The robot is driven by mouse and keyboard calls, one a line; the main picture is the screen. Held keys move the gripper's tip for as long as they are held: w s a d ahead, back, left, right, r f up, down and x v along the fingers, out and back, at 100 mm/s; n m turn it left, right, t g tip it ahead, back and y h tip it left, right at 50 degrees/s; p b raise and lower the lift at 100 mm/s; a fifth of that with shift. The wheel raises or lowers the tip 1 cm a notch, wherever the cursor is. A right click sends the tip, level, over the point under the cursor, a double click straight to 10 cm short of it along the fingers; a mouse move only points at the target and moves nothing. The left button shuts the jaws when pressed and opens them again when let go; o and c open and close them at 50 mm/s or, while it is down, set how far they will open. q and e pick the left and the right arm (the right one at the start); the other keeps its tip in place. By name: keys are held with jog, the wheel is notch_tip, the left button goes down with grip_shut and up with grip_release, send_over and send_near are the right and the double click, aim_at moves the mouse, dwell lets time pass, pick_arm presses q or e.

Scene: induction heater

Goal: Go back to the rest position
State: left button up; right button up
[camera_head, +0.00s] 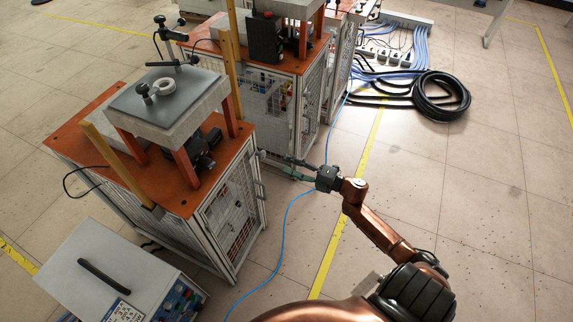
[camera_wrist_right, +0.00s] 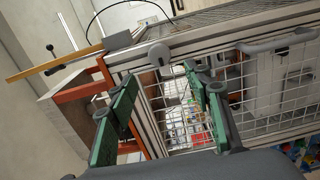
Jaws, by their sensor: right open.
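My right gripper (camera_head: 287,168) is open and empty in the head view, at the end of my copper-coloured right arm. Nothing is between the fingers. I cannot tell whether a fingertip touches the cabinet. A grey ring (camera_head: 164,86) lies on the heater's raised grey plate (camera_head: 190,103). My left gripper is not in view.
A second heater cabinet (camera_head: 283,115) stands behind the first. A grey control box (camera_head: 100,262) with a black handle is at lower left. A blue cable (camera_head: 284,222) runs over the floor. A coiled black hose (camera_head: 441,97) lies at upper right. The tiled floor at right is clear.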

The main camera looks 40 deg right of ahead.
dwell(0.4)
